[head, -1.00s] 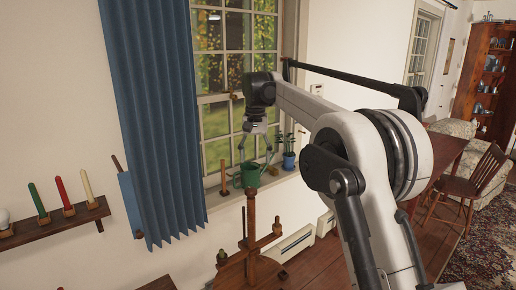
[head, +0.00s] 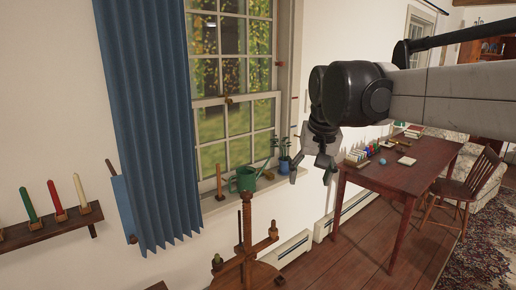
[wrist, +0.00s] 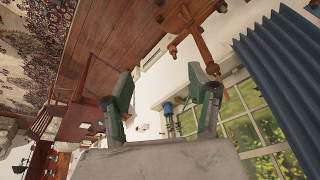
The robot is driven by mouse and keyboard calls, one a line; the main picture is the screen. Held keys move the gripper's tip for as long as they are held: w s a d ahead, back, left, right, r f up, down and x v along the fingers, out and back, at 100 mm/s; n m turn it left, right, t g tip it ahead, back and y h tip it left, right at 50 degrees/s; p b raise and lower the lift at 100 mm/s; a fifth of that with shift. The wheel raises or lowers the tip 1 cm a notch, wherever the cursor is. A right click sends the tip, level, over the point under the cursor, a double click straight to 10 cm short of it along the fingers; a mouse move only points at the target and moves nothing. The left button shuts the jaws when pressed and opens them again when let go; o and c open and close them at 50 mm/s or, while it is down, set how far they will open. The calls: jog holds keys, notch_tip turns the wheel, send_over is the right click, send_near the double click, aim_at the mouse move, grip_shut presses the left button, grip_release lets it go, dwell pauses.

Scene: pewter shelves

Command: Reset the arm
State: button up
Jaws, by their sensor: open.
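My gripper (head: 313,165) hangs in the air in front of the white wall, right of the window and left of the wooden table in the head view. Its fingers are spread apart and nothing is between them. In the wrist view my gripper (wrist: 162,98) also shows two separated green-grey fingers with an empty gap. My arm crosses the upper right of the head view and hides part of the wall and room behind it.
A green watering can (head: 245,179) and a potted plant (head: 284,164) stand on the windowsill. A wooden stand (head: 247,235) rises at the bottom centre. A blue curtain (head: 150,120) hangs left. The wooden table (head: 400,172) holds small items; a chair (head: 470,190) stands beside it.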

jog(key=s+d+f+t, duration=0.1)
jog(key=s+d+f, duration=0.2)
jog(key=s+f, duration=0.4)
jog(key=s+d+f+t+b, duration=0.1)
jog(key=s+d+f, duration=0.3)
jog(key=s, duration=1.2)
notch_tip(320, 180, down, 5)
jog(key=shift+d+r+t, duration=0.15)
jog(key=shift+r+t, duration=0.05)
jog(key=shift+t, duration=0.4)
